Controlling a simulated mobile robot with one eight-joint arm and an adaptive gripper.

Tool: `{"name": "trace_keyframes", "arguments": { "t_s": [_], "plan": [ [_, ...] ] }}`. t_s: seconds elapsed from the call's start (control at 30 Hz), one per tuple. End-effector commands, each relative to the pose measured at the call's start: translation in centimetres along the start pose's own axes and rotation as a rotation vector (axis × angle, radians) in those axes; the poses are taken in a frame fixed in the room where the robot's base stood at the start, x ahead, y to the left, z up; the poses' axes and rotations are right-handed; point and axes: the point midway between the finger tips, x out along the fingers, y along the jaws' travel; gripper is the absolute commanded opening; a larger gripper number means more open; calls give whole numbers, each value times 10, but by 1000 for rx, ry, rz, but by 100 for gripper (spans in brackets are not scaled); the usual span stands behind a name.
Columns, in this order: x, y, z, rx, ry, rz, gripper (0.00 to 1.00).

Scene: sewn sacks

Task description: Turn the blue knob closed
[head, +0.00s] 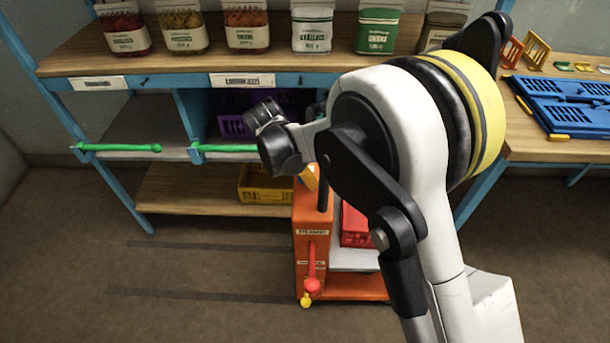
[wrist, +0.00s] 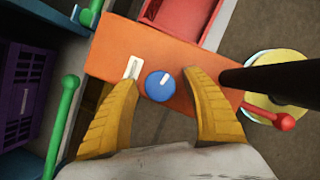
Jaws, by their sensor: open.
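The blue knob (wrist: 160,85) sits on the orange top of a cart (wrist: 112,50), with a white pointer mark running up and slightly right in the wrist view. A small white label plate (wrist: 133,67) lies just left of it. My gripper (wrist: 162,78) is open, its two yellow fingers on either side of the knob with a gap on each side. Whether the fingertips are down at knob height I cannot tell. In the head view my arm hides the knob and most of the gripper; the orange cart (head: 308,248) shows below it.
A black post (wrist: 265,77) and a red-ended lever (wrist: 285,121) stand right of the knob. A red bin (head: 355,225) is on the cart. Floor at left is clear.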

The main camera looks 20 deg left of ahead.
Motion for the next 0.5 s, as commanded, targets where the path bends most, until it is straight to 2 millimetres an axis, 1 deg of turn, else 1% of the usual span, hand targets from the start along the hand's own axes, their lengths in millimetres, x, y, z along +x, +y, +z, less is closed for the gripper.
{"name": "trace_keyframes", "arguments": {
  "t_s": [0.1,0.13,0.17,0.2,0.3,0.5],
  "plan": [
    [0,0,0,0,0,0,57],
    [0,0,0,0,0,0,53],
    [0,0,0,0,0,0,44],
    [0,0,0,0,0,0,31],
    [0,0,0,0,0,0,5],
    [0,0,0,1,0,-1,4]
  ]
}}
